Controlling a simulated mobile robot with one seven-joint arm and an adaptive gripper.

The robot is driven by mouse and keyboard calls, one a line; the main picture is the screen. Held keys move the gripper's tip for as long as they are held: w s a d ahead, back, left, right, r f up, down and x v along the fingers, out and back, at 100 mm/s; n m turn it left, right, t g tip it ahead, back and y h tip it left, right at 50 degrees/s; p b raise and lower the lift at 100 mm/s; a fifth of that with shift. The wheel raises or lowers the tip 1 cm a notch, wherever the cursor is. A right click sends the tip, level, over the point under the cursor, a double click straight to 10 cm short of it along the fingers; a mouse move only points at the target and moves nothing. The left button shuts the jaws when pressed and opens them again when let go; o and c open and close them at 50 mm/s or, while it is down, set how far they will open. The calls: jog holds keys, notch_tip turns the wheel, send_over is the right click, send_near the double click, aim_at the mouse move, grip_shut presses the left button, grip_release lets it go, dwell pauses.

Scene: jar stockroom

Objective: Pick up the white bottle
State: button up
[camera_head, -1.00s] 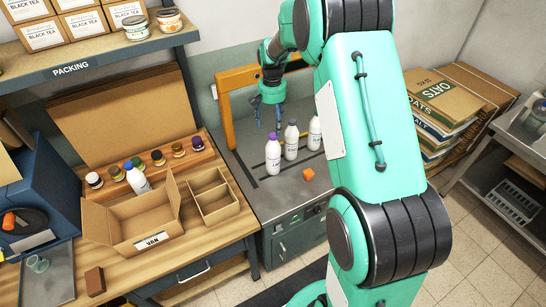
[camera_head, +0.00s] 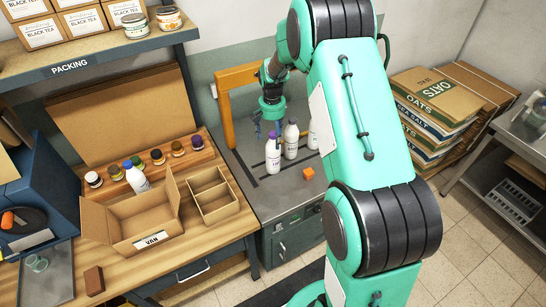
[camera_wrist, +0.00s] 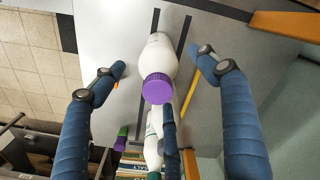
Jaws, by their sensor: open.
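A white bottle with a purple cap (camera_head: 272,156) stands upright on the grey counter, nearest of a row of white bottles. A second white bottle (camera_head: 291,142) stands behind it to the right, and a third (camera_head: 313,138) is partly hidden by my arm. My gripper (camera_head: 265,130) is just above and behind the purple-capped bottle, fingers pointing down. In the wrist view, the purple-capped bottle (camera_wrist: 160,55) lies between the spread blue fingers of my gripper (camera_wrist: 158,68), with gaps on both sides. The gripper is open and holds nothing.
An orange cube (camera_head: 308,174) sits on the counter in front of the bottles. An orange frame (camera_head: 227,110) stands behind. Left is the wooden packing table with an open carton marked VAN (camera_head: 152,240), a blue-capped bottle (camera_head: 137,181) and several small jars.

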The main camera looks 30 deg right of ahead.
aim_at(273, 145)
jog(key=shift+f, duration=0.25)
jog(key=shift+s+d+f+b, duration=0.1)
jog(key=shift+f+b, duration=0.05)
jog(key=shift+f, duration=1.15)
jog(key=shift+d+f+b, duration=0.1)
jog(key=shift+f+b, duration=0.05)
jog(key=shift+f, duration=1.15)
grip_shut()
